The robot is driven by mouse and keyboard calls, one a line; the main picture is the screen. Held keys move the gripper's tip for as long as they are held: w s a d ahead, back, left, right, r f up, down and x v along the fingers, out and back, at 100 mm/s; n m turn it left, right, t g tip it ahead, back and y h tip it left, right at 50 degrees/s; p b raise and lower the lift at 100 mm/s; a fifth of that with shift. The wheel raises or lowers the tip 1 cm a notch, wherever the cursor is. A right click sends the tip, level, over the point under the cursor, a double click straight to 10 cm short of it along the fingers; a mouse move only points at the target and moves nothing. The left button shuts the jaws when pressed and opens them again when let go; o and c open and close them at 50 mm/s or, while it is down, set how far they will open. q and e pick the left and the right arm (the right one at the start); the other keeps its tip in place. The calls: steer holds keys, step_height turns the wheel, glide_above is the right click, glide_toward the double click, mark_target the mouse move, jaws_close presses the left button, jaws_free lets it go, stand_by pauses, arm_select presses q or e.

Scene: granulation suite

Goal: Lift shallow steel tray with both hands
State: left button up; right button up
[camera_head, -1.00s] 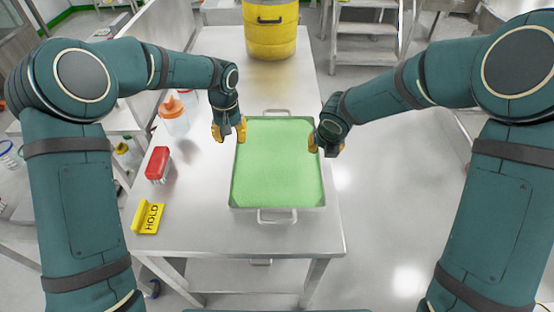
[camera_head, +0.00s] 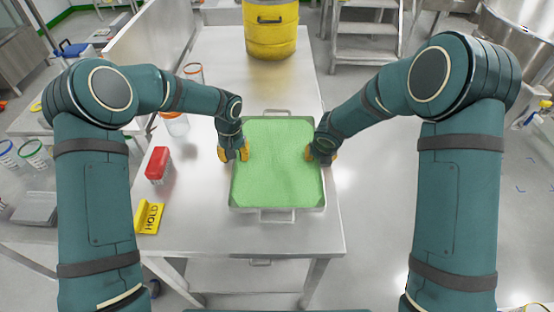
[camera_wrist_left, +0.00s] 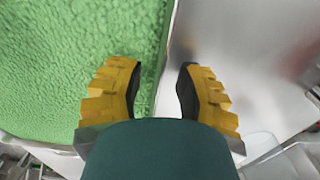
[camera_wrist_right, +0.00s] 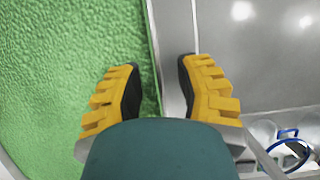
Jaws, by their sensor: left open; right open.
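The shallow steel tray (camera_head: 245,211) lies flat on the steel table, filled with green granular material (camera_head: 277,165). It has a wire handle at its far end and one at its near end (camera_head: 277,217). My left gripper (camera_head: 233,154) is open at the tray's left side wall. In the left wrist view its fingers (camera_wrist_left: 157,90) lie on either side of that wall, one over the green fill. My right gripper (camera_head: 322,157) is open at the right side wall, and its fingers (camera_wrist_right: 158,88) straddle the wall likewise. Neither gripper is closed on the wall.
A red box (camera_head: 157,165), a yellow HOLD sign (camera_head: 149,217) and an orange-topped container (camera_head: 176,125) stand left of the tray. A yellow drum (camera_head: 271,35) stands at the table's far end. The table's right edge is close beside the tray.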

arm_select(q)
jaws_close()
arm_select(e)
jaws_close()
arm_select(q)
steer(key=shift+r, duration=0.2)
arm_select(e)
steer(key=shift+r, duration=0.25)
